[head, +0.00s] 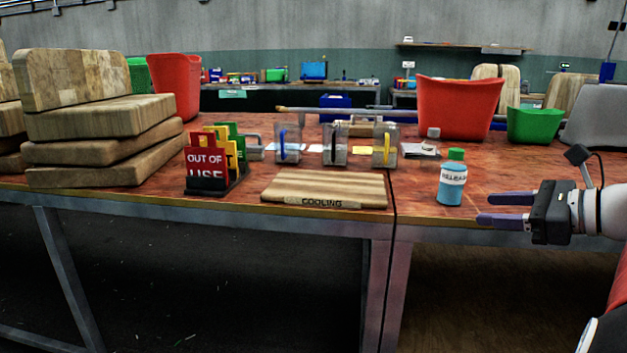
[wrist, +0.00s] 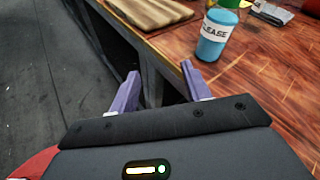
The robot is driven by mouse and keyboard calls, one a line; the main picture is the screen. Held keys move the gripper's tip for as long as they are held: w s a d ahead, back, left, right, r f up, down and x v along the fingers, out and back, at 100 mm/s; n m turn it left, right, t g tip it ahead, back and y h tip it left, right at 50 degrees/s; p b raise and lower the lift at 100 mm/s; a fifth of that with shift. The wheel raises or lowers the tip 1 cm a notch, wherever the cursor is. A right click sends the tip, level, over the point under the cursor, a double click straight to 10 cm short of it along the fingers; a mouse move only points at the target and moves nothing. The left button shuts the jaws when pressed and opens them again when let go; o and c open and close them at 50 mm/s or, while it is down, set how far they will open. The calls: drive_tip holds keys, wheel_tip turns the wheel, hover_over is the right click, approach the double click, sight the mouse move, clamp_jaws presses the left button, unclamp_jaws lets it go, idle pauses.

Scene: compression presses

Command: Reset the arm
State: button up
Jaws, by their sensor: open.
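My gripper (head: 505,209) is at the right of the head view, in front of the table's front edge. Its two purple fingers are apart with nothing between them; they also show in the wrist view (wrist: 158,90). A blue bottle with a green cap (head: 453,178) stands upright on the table, just left of and beyond my fingers. The bottle shows at the top of the wrist view (wrist: 214,36), apart from the fingers. My forearm runs off the right edge of the head view.
A wooden board marked COOLING (head: 325,188) lies near the front edge. Left are a sign rack (head: 217,182) and stacked wooden boards (head: 100,118). Small presses (head: 335,145) stand behind. A red bin (head: 458,108) and green bin (head: 535,125) stand back right. Floor before the table is clear.

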drive_tip(key=s+a+f+n+g+h, duration=0.25)
drive_tip(key=a+f+n, duration=0.25)
drive_tip(key=a, duration=0.3)
drive_tip(key=s+a+f+n+g+h, duration=0.1)
drive_tip(key=s+a+f+n+g, duration=0.35)
drive_tip(key=a, duration=0.45)
drive_tip(key=s+a+f+n+t+h+p, duration=0.1)
drive_tip(key=s+a+f+n+h, duration=0.2)
drive_tip(key=s+f+n, duration=0.6)
drive_tip(key=n+h, duration=0.2)
drive_tip(key=n, duration=0.5)
drive_tip(key=shift+s+a, duration=0.15)
drive_tip(key=shift+s, duration=0.1)
